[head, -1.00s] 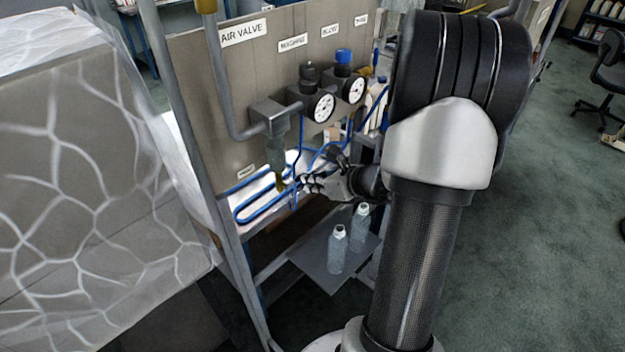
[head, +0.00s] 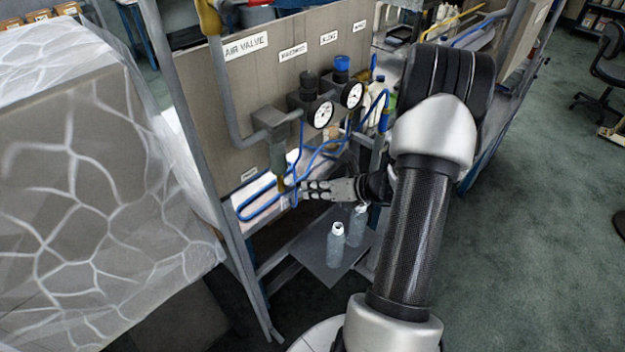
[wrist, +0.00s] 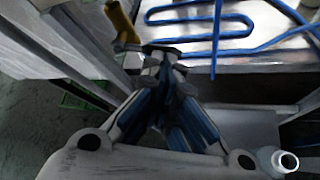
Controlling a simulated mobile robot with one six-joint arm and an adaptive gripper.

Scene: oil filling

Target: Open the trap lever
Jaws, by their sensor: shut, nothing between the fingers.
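The trap (head: 278,155) is a grey-green bowl hanging under the pipe fitting below the air valve label. A small yellow-brown lever (head: 284,185) shows at its lower end. In the wrist view, a yellow-brown piece (wrist: 122,22) that looks like this lever stands at the upper left, close to the fingertips. My gripper (head: 301,188) reaches in from the right, lying about level, with its tips beside the lever. In the wrist view my gripper (wrist: 162,58) has its fingers together with nothing between them. I cannot tell whether the tips touch the lever.
Blue tubing (head: 258,203) loops behind the trap and gripper. Two clear bottles with white caps, one of them (head: 336,245), stand on a grey shelf (head: 318,266) below. Two gauges (head: 322,113) sit on the panel above. A frame post (head: 190,140) rises at the left.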

